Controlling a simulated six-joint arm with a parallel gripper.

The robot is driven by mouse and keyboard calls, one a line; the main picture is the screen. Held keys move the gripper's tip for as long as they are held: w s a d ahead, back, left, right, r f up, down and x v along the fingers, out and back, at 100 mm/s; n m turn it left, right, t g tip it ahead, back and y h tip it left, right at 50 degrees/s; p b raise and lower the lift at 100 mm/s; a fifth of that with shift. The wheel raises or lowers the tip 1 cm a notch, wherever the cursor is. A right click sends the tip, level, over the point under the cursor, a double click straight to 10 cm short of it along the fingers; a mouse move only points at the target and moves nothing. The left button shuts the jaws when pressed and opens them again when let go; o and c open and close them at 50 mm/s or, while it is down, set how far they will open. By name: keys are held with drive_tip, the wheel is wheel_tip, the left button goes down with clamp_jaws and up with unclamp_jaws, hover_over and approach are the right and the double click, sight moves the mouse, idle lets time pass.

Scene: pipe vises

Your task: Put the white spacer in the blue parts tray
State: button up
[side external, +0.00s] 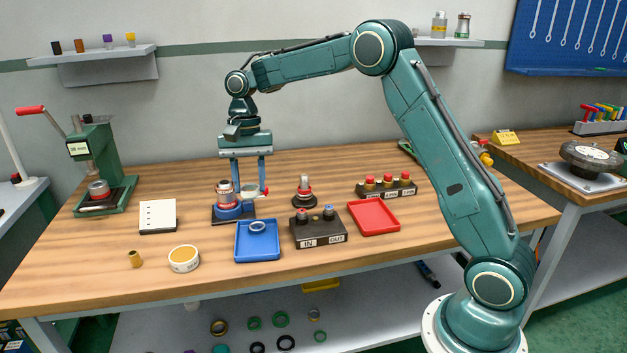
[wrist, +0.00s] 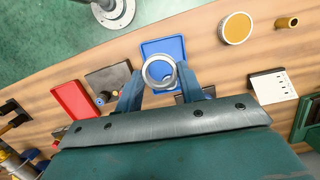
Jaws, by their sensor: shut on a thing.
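My gripper (side external: 249,189) points down above the bench, behind and above the blue parts tray, with its fingers closed on a pale ring, the white spacer (side external: 249,186). In the wrist view the spacer (wrist: 147,77) sits between the fingertips of my gripper (wrist: 160,74), with the blue tray (wrist: 178,45) behind it. In the side view the blue parts tray (side external: 241,252) lies flat near the bench's front edge. A pale ring (side external: 257,226) shows inside it. In the wrist view the held spacer covers part of the tray.
A vise with a blue collar and red-topped part (side external: 226,196) stands close left of my fingers. The IN/OUT block (side external: 318,231) is right of the tray, then a red tray (side external: 374,216). A yellow-topped round tin (side external: 184,259) and white card block (side external: 157,216) stand left.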

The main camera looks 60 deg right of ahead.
hover_over(257, 253)
drive_tip(key=f, duration=1.2)
drive_tip(key=shift+w+d+f, duration=0.25)
drive_tip(key=shift+d, duration=0.05)
drive_tip(key=shift+f, duration=0.1)
drive_tip(key=shift+f, duration=2.05)
drive_tip(key=shift+f, duration=0.15)
drive_tip(key=o, duration=1.1)
drive_tip(key=r, duration=0.4)
drive_tip(key=w+d+r, duration=0.1)
drive_tip(key=r, duration=0.3)
drive_tip(key=d+r, duration=0.1)
drive_tip(key=r, duration=0.3)
drive_tip(key=shift+w, duration=0.2)
